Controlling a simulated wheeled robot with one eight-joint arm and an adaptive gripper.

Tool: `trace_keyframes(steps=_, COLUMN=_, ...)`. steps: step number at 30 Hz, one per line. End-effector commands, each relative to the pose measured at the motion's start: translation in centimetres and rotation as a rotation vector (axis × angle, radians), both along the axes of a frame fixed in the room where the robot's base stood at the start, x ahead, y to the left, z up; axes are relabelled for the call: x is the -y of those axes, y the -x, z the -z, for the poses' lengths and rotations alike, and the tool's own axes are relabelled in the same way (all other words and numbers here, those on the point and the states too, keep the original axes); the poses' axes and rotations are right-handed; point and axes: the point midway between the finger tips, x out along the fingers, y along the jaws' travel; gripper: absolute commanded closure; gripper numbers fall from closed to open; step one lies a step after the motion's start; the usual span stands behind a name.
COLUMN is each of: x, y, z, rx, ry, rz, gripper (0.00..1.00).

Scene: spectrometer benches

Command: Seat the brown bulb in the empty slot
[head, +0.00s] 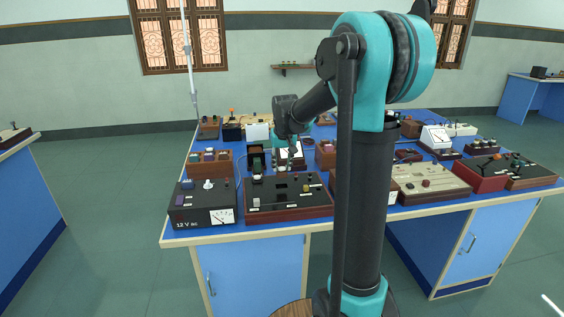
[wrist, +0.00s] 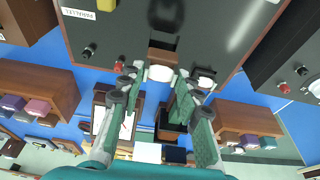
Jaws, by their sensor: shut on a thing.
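My gripper (head: 290,150) is above the middle of the crowded bench in the head view, behind the dark panel. In the wrist view my gripper (wrist: 157,80) has its fingers drawn in around a small piece with a brown block (wrist: 162,55) and a pale rounded part. I take this to be the brown bulb, held between the fingertips. It is too small to make out in the head view. I cannot tell for certain which opening is the empty slot.
A dark panel with knobs (head: 286,205) lies at the bench front. A black 12 V box (head: 194,204) stands left of it. A wooden rack with purple pieces (wrist: 40,91) and another wooden rack (wrist: 237,118) flank the fingers. Free room around the gripper is narrow.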

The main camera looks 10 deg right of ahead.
Motion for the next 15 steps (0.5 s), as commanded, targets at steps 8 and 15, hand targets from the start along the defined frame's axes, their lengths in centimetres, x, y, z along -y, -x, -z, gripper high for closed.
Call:
trace_keyframes(steps=8, x=0.0, y=0.0, z=1.5, rx=0.000, ry=0.000, rz=0.000, gripper=0.93)
trace_keyframes(steps=15, x=0.0, y=0.0, z=2.8, rx=0.000, ry=0.000, rz=0.000, gripper=0.93)
